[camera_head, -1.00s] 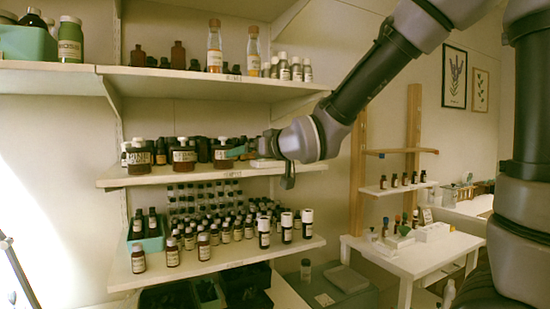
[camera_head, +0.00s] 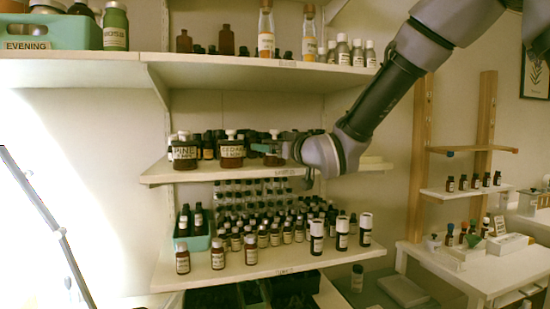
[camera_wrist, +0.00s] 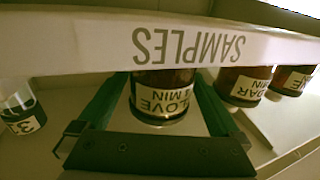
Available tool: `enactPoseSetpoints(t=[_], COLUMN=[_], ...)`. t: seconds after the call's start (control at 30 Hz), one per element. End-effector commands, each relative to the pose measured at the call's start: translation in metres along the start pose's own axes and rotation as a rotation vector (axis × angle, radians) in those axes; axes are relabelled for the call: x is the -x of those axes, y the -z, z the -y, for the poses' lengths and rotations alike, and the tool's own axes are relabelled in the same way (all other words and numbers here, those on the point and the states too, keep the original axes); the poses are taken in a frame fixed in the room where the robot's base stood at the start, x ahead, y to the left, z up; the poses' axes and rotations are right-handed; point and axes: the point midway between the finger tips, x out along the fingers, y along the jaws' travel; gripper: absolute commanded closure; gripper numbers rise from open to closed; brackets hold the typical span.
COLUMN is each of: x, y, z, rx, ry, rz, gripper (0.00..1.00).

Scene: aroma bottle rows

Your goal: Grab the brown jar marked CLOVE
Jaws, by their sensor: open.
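The brown CLOVE jar (camera_wrist: 163,82) shows in the wrist view with its white label upside down. It stands between the two green fingers of my gripper (camera_wrist: 160,92), which are open with a finger on each side; whether either touches the jar I cannot tell.
The PINE jar (camera_head: 184,154) stands farther left. In the wrist view the CEDAR jar (camera_wrist: 243,87) is close beside one finger, and a clear bottle (camera_wrist: 20,108) is at far left. The shelf board (camera_head: 215,172) has small bottles behind the jars. A top shelf (camera_head: 250,72) is above.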

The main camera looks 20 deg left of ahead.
Motion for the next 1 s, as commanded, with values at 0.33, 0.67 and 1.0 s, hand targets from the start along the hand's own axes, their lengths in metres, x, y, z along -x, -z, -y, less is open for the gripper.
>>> enactPoseSetpoints(t=[0.33, 0.67, 1.0], x=[-0.027, -0.026, -0.026], y=[0.0, 0.0, 0.006], z=[0.0, 0.0, -0.001], rx=[0.0, 0.0, 0.0], ry=[0.0, 0.0, 0.0], rz=[0.0, 0.0, -0.003], gripper=[0.0, 0.84, 0.99])
